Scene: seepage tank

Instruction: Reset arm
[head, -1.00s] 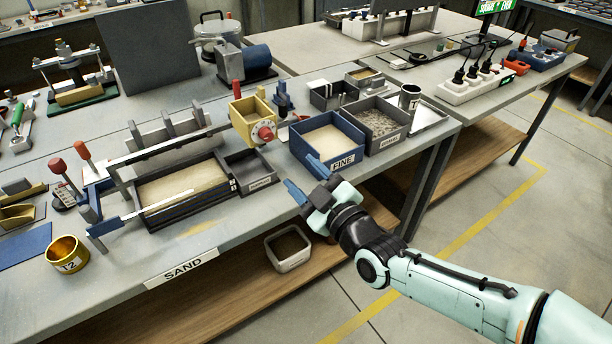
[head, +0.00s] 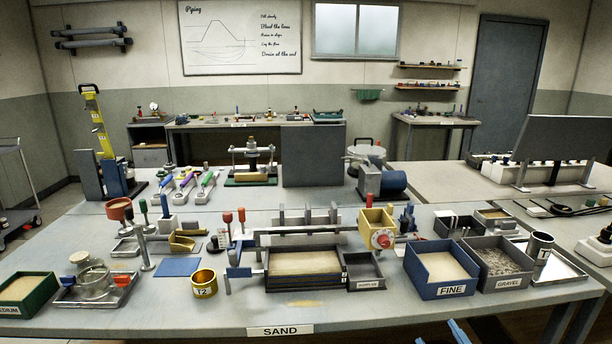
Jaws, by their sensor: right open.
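Only the blue fingertips of my right gripper (head: 440,336) show, at the bottom edge of the head view. They are spread apart with nothing visible between them. They appear in front of the bench's front edge, below the blue FINE bin (head: 441,291). The rest of my right arm is out of the picture. My left gripper is not in view.
The SAND bench (head: 215,318) spans the picture. It carries a sand tank (head: 305,283), a GRAVEL bin (head: 508,284), a brass T2 cup (head: 204,283), a yellow hopper box (head: 377,228) and a green MEDIUM bin (head: 28,309). A dark panel (head: 313,155) stands behind.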

